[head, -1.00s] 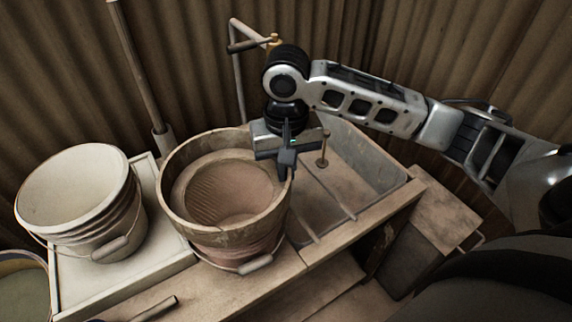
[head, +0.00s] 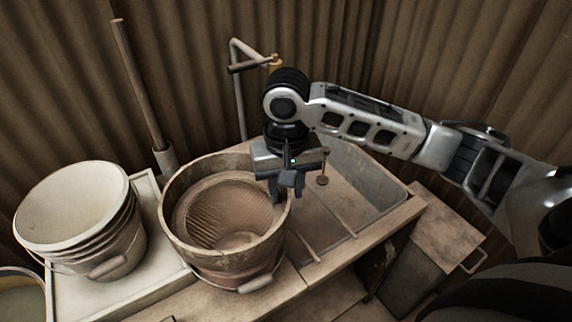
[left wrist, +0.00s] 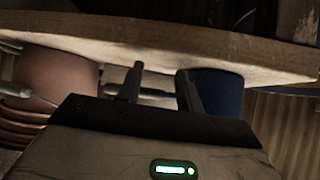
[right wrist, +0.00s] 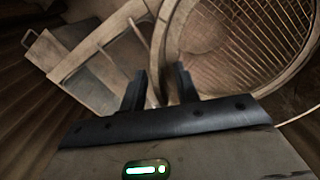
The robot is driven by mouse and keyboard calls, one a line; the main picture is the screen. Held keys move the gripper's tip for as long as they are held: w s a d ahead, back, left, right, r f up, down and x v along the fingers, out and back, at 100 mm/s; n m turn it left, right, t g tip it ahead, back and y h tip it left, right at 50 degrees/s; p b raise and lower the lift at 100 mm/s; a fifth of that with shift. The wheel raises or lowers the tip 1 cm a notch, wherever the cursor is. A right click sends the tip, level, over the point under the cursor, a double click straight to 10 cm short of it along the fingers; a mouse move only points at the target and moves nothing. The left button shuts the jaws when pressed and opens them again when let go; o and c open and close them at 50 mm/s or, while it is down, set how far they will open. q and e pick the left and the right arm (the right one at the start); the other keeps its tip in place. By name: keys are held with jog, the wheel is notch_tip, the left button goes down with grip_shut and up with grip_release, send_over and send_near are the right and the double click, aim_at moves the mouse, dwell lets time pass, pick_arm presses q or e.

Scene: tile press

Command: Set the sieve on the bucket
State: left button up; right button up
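The sieve (head: 183,241) is a round wooden hoop with a ribbed mesh inside. It rests over the mouth of a reddish bucket (head: 222,276), whose side and handle show below the hoop; much of the bucket is hidden. The sieve also shows in the right wrist view (right wrist: 250,45). My right gripper (head: 285,191) is at the hoop's right side, fingers pointing down. In the right wrist view its fingers (right wrist: 160,88) are apart, with the hoop's rim showing between them. My left gripper (left wrist: 160,85) is open and empty, low near a wooden table edge, outside the head view.
A stack of pale buckets (head: 75,205) stands on a white board (head: 150,274) to the left. A grey basin (head: 375,190) with rods is right of the sieve. A tap pipe (head: 238,95) and a leaning pole (head: 140,85) stand behind. A blue object (left wrist: 218,92) shows in the left wrist view.

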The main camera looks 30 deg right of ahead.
notch_tip(320, 180, up, 16)
jog(key=shift+f, duration=0.15)
dwell(0.3)
